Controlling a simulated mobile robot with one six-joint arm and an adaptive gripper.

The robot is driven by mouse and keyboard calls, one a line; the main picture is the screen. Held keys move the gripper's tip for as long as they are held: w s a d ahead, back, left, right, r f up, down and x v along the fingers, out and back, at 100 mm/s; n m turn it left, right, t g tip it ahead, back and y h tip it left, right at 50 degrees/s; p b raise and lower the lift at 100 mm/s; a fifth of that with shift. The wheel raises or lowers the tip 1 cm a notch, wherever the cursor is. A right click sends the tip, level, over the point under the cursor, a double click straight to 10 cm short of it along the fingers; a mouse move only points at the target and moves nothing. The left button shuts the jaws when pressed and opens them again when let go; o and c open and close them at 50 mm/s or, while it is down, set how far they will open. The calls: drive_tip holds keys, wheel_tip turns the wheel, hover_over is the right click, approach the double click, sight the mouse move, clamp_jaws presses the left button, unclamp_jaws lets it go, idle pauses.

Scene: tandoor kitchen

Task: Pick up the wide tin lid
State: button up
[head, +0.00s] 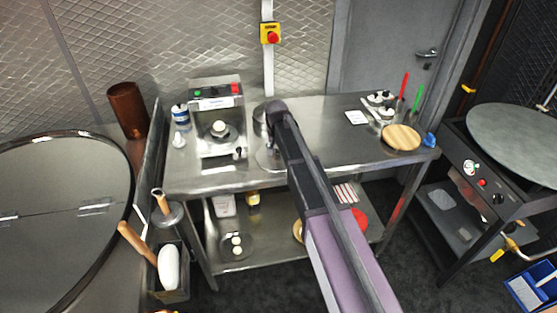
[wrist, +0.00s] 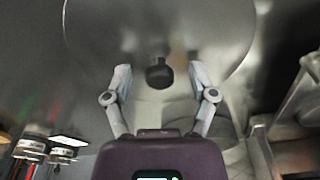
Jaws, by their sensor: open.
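The wide tin lid (head: 265,162) lies on the steel table, partly hidden by my arm in the head view. In the wrist view the large, shiny round lid (wrist: 100,35) fills the upper middle, with a dark knob (wrist: 159,73) at its centre. My gripper (wrist: 159,76) is open, with one fingertip on each side of the knob. A gap shows between each fingertip and the knob, and nothing is held. How high the fingertips are above the lid is hard to tell.
A wooden board (head: 401,137), a white card (head: 356,117) and several small jars are at the table's right. Bare tabletop (head: 335,140) lies between.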

idle(0.6)
clamp_jaws()
